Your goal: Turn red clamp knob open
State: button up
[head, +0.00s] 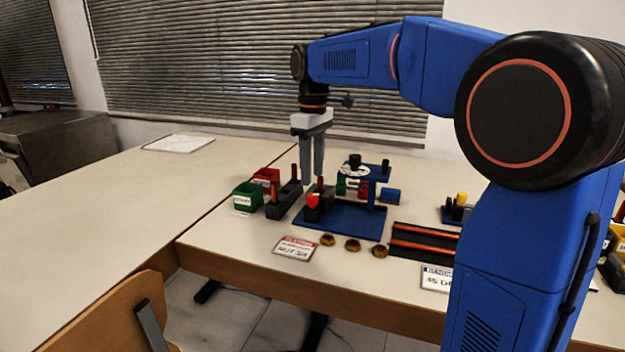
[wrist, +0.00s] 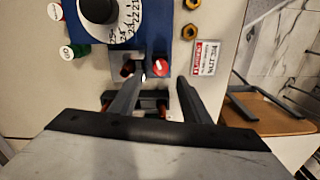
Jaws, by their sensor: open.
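A bright red knob (head: 313,201) stands on a dark block at the left end of the blue plate (head: 345,222). In the wrist view a red knob (wrist: 160,68) shows between the fingertips, on a dark block at the edge of the blue plate (wrist: 150,30). A second red part (wrist: 127,68) is beside it, near the left finger. My gripper (head: 312,181) points down just above and behind the red knob, its fingers apart and empty; it also shows in the wrist view (wrist: 160,80). I cannot tell whether a finger touches anything.
A red-headed sign (head: 296,248) and brass nuts (head: 352,245) lie in front. The table at far left is mostly clear.

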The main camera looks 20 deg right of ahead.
jog(key=shift+r, duration=0.9)
